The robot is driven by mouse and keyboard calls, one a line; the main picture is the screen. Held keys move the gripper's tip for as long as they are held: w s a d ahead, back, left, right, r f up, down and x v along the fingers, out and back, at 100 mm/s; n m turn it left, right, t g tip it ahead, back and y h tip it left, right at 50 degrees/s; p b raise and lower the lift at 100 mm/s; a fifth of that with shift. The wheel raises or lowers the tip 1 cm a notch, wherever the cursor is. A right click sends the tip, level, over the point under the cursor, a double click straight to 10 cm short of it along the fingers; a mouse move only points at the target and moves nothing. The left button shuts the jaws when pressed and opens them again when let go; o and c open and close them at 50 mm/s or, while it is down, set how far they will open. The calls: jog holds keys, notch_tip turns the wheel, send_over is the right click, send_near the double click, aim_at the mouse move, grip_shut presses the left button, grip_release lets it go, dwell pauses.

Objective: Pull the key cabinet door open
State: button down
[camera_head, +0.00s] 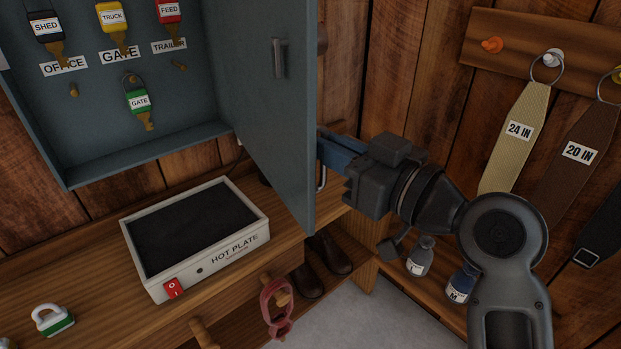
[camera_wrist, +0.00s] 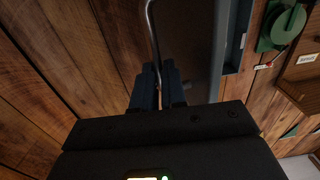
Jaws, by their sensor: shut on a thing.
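The blue-grey key cabinet (camera_head: 50,135) hangs on the plank wall at the upper left, its inside in view with tagged keys on hooks. Its door (camera_head: 262,110) stands wide open, swung out toward me from the cabinet's right side. A small metal catch (camera_head: 279,58) is on the door's inner face. My gripper (camera_head: 326,152) is at the door's outer side, partly hidden by the door edge. It is shut on the metal bar handle (camera_head: 322,178). In the wrist view, the fingers (camera_wrist: 158,82) close around the handle bar (camera_wrist: 152,35), beside the dark door face.
A hot plate (camera_head: 155,270) with a red switch stands on the wooden bench below the cabinet. A green-and-white padlock-like item (camera_head: 54,320) lies at left. A strap rack (camera_head: 540,60) and small bottles (camera_head: 420,257) are to the right, near my arm.

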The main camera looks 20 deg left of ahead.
jog(key=shift+w+d+b, duration=0.45)
jog(key=shift+w+b, duration=0.2)
jog(key=shift+w, duration=0.25)
jog(key=shift+w+d+b, duration=0.45)
jog(key=shift+w+b, duration=0.2)
jog(key=shift+w, duration=0.2)
jog(key=c, duration=1.2)
grip_release()
jog(key=shift+d, duration=0.1)
jog(key=shift+b+v, duration=0.3)
jog(key=shift+v, duration=3.55)
jog(key=shift+f, duration=0.15)
